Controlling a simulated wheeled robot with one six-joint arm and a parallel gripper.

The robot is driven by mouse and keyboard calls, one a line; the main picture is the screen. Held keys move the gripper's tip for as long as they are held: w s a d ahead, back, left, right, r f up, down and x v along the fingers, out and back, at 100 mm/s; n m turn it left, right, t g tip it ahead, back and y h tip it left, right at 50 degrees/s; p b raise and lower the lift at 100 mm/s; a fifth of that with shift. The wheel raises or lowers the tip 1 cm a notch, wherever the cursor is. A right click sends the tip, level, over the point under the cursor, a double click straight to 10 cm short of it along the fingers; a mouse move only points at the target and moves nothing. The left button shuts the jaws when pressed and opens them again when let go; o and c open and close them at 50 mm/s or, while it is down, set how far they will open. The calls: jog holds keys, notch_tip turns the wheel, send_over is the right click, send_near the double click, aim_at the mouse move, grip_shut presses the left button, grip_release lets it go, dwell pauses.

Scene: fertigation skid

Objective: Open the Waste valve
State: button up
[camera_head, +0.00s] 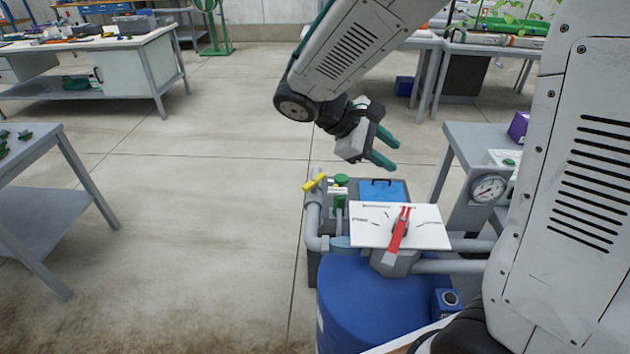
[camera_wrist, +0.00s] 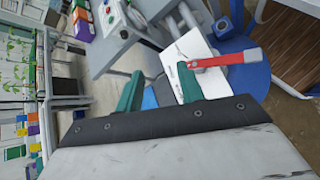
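A red lever handle (camera_head: 398,235) lies across a white label plate (camera_head: 432,238) above a blue drum. The plate has printed marks around the lever, too small to read, so I cannot tell which one is Waste. A small yellow handle (camera_head: 314,182) sits on grey pipework left of the plate. My gripper (camera_head: 388,150) is open and empty, above and behind the plate, clear of the lever. In the wrist view the red lever (camera_wrist: 228,60) shows beyond and right of the open fingers.
The blue drum (camera_head: 350,300) stands below the plate, with grey pipes around it. A pressure gauge (camera_head: 488,189) is at the right beside a grey table. A blue-lidded box (camera_head: 381,190) sits behind the plate.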

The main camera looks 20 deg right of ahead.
aim_at(304, 189)
jog(key=w+a+f+n+t+h, duration=0.1)
jog(key=w+a+f+n+t, duration=0.2)
jog(key=w+a+f+n, duration=0.1)
jog(key=w+a+f+n+t+h, duration=0.2)
jog(key=w+a+f+n+t, duration=0.2)
jog(key=w+f, duration=0.4)
jog(key=w+a+f+n+t+h, duration=0.2)
jog(key=w+a+f+n+t, duration=0.2)
jog(key=f, duration=0.7)
jog(key=shift+w+a+f+n, duration=0.1)
jog(key=shift+w+a+n, duration=0.4)
jog(key=shift+n, duration=0.35)
jog(key=shift+w+a+f+n, duration=0.1)
jog(key=shift+w+a+n, duration=0.35)
jog(key=shift+n, duration=0.4)
jog(key=x, duration=0.7)
jog(key=shift+w+d+r, duration=0.25)
jog(key=shift+d, duration=0.1)
jog(key=shift+c, duration=0.4)
grip_shut()
